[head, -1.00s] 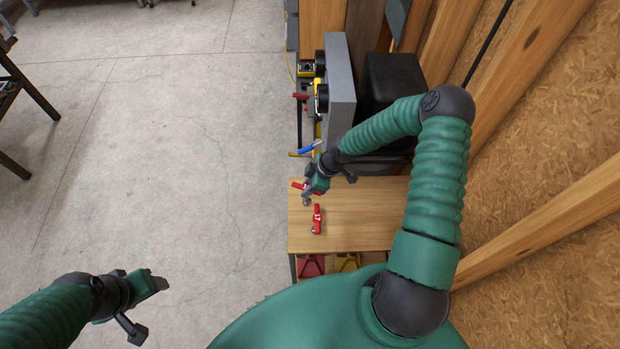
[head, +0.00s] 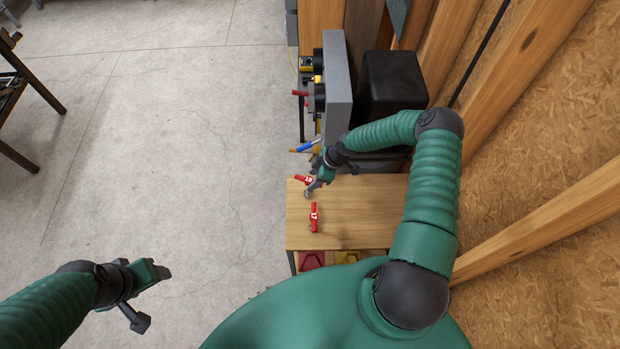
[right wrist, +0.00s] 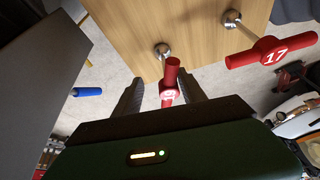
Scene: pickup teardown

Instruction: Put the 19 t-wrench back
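The 19 t-wrench (head: 303,180) has a red handle with a white 19 and a metal socket. It is at the far left corner of the wooden table top. My right gripper (head: 312,187) is at it. In the right wrist view, the wrench's red handle (right wrist: 171,75) lies between the two fingers of the right gripper (right wrist: 165,88), with a visible gap on the left side. The fingers look open around it. My left gripper (head: 160,272) hangs over bare floor at the lower left, away from the table; its finger gap is unclear.
The red 17 t-wrench (head: 314,217) lies close by on the wooden table (head: 365,215); it also shows in the right wrist view (right wrist: 272,52). A grey panel (head: 337,88) with tools and a black box (head: 392,83) stand beyond. A wood-framed wall is on the right.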

